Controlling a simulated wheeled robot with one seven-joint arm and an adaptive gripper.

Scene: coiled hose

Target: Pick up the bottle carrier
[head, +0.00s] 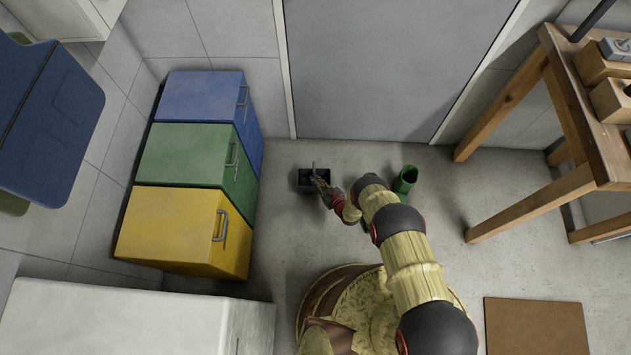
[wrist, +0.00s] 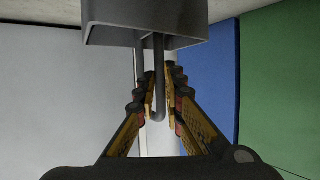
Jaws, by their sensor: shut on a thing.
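The bottle carrier is a small dark open box (head: 307,180) with an upright handle, in the head view between the coloured bins and the green cylinder. In the wrist view the carrier (wrist: 145,22) fills the top middle, and its grey rod handle (wrist: 159,75) runs down between the fingers. My gripper (head: 319,180) reaches the carrier from the right. In the wrist view my gripper (wrist: 162,95) is shut on the handle. I cannot tell whether the carrier touches the floor. Its far side is hidden.
Blue (head: 201,95), green (head: 185,155) and yellow (head: 170,222) bins stand left of the carrier. A grey door (head: 390,65) is behind. A wooden table (head: 555,120) is far right, and a brown mat (head: 537,327) lies at lower right.

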